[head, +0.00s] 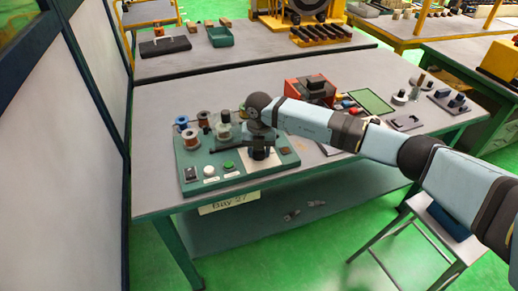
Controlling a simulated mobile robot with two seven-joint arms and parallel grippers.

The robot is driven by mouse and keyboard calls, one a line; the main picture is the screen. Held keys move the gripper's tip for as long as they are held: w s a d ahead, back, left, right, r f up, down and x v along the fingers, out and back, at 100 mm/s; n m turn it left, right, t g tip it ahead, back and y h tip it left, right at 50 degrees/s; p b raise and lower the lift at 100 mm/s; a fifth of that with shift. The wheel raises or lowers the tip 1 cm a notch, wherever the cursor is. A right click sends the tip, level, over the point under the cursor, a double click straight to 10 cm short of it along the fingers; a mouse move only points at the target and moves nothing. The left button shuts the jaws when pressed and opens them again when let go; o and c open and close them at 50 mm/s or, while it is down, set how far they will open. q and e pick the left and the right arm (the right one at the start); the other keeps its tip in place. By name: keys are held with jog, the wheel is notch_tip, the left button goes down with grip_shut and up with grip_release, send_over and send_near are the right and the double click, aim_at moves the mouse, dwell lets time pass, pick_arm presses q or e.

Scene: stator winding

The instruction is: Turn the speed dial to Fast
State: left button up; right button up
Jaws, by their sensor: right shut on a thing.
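The teal winding machine (240,184) sits on the near left of the workbench, with small controls along its front. My right arm reaches in from the right, and my right gripper (259,155) points down over the right front of the machine's top. It is shut on a small control there, which I take to be the speed dial; the fingers hide it, and I cannot read its setting. A white round knob (209,170), a green button (228,165) and a black switch (190,175) are to the left, apart from the gripper. My left gripper is not in view.
Wire spools (190,137) stand at the machine's back left. A red machine (309,90), a green mat (372,102) and small parts lie on the right of the grey bench (180,94). A stool (432,222) stands at the front right.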

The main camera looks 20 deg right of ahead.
jog(key=shift+m, duration=0.3)
jog(key=o, duration=0.9)
notch_tip(320, 180, up, 14)
jog(key=shift+f+b, duration=0.1)
jog(key=shift+b, duration=0.25)
